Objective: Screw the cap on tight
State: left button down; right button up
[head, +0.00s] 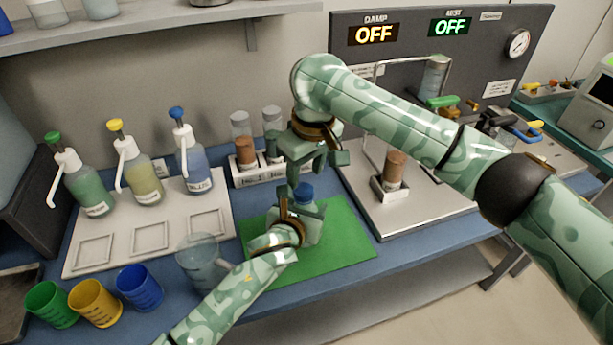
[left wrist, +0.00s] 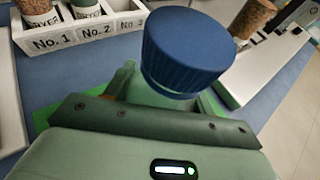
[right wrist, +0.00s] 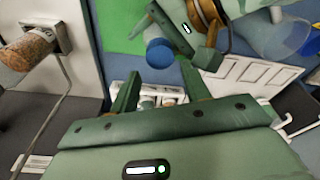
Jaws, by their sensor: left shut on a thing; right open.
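The ribbed blue cap (head: 304,192) sits on top of a pale bottle (head: 312,228) above the green mat (head: 345,238). In the left wrist view the cap (left wrist: 187,50) covers the top of the bottle (left wrist: 145,92); I cannot tell how tight it is. My left gripper (head: 298,212) is shut on the bottle below the cap and hides part of its body. My right gripper (head: 316,168) is open and empty, above the cap and apart from it. In the right wrist view the cap (right wrist: 160,52) shows beyond the two spread fingers.
A white rack (head: 262,173) with several tubes stands behind the mat. Pump bottles (head: 144,178) stand on a white tray at left, with coloured cups (head: 96,302) and a clear beaker (head: 200,258) in front. A corked tube in a holder (head: 390,190) stands at right.

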jog(key=shift+a+r, duration=0.2)
jog(key=shift+a, duration=0.1)
jog(key=shift+c, duration=0.3)
